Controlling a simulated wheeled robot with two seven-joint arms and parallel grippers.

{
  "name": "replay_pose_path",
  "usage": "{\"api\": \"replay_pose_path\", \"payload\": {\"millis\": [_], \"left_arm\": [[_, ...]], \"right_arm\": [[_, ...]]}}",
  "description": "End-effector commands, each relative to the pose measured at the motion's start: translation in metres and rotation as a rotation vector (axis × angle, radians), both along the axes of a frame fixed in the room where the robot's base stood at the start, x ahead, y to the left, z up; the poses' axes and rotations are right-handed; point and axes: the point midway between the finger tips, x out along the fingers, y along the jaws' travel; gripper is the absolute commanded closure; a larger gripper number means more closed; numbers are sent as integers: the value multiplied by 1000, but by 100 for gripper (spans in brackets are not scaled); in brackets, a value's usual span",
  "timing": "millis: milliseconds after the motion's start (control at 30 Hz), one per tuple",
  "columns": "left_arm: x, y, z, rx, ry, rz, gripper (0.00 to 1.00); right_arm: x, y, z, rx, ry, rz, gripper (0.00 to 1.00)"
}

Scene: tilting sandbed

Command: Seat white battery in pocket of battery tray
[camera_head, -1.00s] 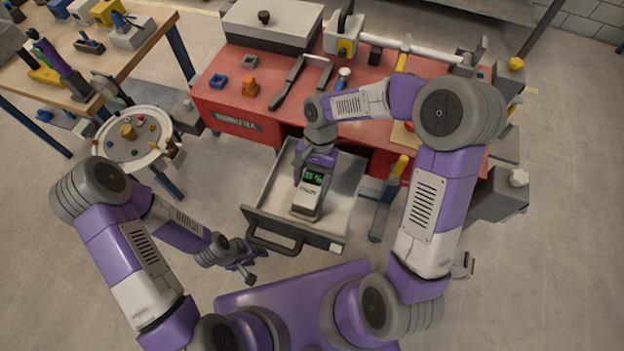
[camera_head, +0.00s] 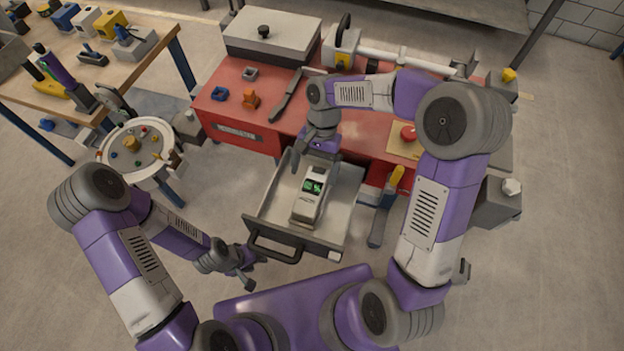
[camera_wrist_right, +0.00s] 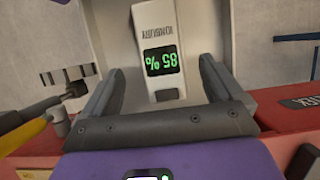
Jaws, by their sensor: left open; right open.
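The white battery (camera_head: 309,203), with a green-lit display reading 85 %, lies in the grey, open drawer-like tray (camera_head: 346,205) in front of the red bench. A pocket cannot be made out. My right gripper (camera_head: 315,160) is open at the battery's far end. In the right wrist view, its open fingers (camera_wrist_right: 160,78) stand either side of the battery's display end (camera_wrist_right: 160,45), with gaps showing beside it. Whether the battery is fully seated cannot be told. My left gripper (camera_head: 245,265) is open and empty, left of the tray's front handle.
The red bench (camera_head: 275,85) behind the tray holds a grey case (camera_head: 272,35), small blocks and tools. A round white stand (camera_head: 138,150) and a wooden table (camera_head: 120,65) are at left. The floor in front is clear.

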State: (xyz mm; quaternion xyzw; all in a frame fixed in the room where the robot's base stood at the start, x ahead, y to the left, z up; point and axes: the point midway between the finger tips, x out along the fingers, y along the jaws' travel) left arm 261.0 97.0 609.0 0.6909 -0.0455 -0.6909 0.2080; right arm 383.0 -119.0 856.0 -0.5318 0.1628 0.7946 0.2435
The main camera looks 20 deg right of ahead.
Motion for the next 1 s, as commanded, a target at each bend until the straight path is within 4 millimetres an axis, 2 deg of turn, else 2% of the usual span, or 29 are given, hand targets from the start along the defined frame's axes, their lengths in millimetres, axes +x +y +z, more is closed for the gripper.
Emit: {"api": "replay_pose_path", "payload": {"millis": [33, 100, 300, 1000], "left_arm": [[0, 0, 7, 0, 0, 0, 57], [0, 0, 11, 0, 0, 0, 57], [0, 0, 16, 0, 0, 0, 57], [0, 0, 16, 0, 0, 0, 57]], "right_arm": [[4, -2, 13, 0, -3, -2, 6], [8, -5, 24, 1, -3, -2, 6], [15, -9, 42, 1, -1, 0, 6], [15, -10, 44, 1, 1, 0, 6]]}}
